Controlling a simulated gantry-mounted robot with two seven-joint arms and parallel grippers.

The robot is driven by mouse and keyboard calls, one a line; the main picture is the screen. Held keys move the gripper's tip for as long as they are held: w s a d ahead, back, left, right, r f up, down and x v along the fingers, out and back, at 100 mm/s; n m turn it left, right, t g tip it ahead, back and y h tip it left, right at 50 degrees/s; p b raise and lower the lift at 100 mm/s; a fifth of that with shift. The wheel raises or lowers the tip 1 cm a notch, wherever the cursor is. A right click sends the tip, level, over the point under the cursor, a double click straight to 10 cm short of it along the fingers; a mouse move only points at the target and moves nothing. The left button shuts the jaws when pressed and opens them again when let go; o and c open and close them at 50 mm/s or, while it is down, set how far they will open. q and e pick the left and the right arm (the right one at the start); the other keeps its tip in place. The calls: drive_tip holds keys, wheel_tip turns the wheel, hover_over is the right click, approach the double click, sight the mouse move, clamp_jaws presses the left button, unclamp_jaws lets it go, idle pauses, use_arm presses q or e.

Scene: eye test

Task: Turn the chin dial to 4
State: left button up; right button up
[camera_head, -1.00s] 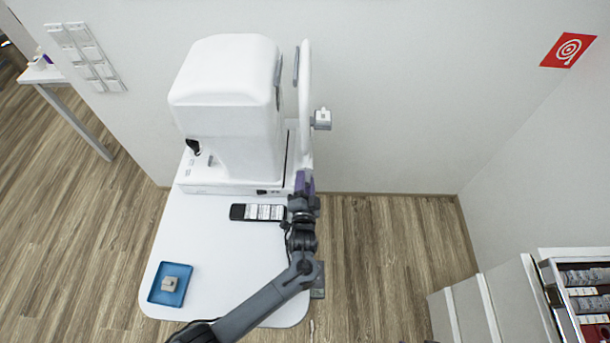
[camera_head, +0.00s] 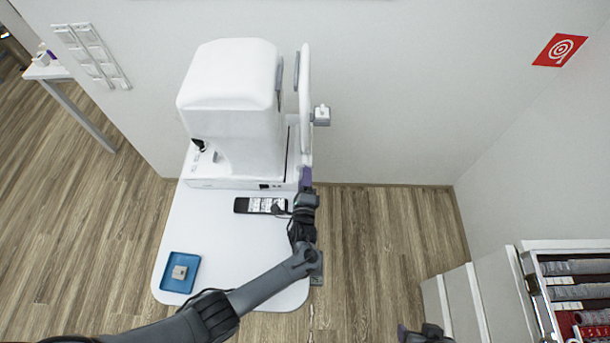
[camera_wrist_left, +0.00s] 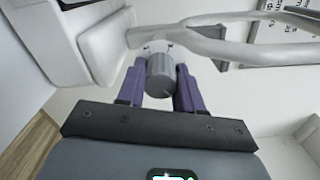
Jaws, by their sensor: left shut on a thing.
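The chin dial (camera_wrist_left: 160,76) is a grey ribbed cylinder on the white frame of the eye-test machine (camera_head: 230,95), seen in the left wrist view. My left gripper (camera_head: 306,178) has purple fingers, one on each side of the dial, and it is shut on the dial; it also shows in the left wrist view (camera_wrist_left: 161,88). In the head view the dial is hidden by the gripper at the machine's near right corner. I cannot read a number on the dial. A dark end of my right arm (camera_head: 426,334) shows at the bottom edge, cut off.
The machine stands on a white table (camera_head: 225,240). A black handset (camera_head: 260,205) lies near the machine, close to my left wrist. A blue tray (camera_head: 167,284) holding a small beige block is at the front left. Shelves (camera_head: 575,285) stand at the right. Floor between table and shelves is clear.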

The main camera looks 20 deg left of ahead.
use_arm(q)
drive_tip(key=shift+m+p, duration=0.35)
drive_tip(key=shift+m, duration=0.95)
drive_tip(key=shift+m, duration=0.3)
drive_tip(key=o, duration=1)
drive_tip(key=shift+o, duration=0.2)
drive_tip(key=p+v, duration=0.2)
drive_tip(key=v, duration=0.9)
drive_tip(key=shift+f, duration=0.1)
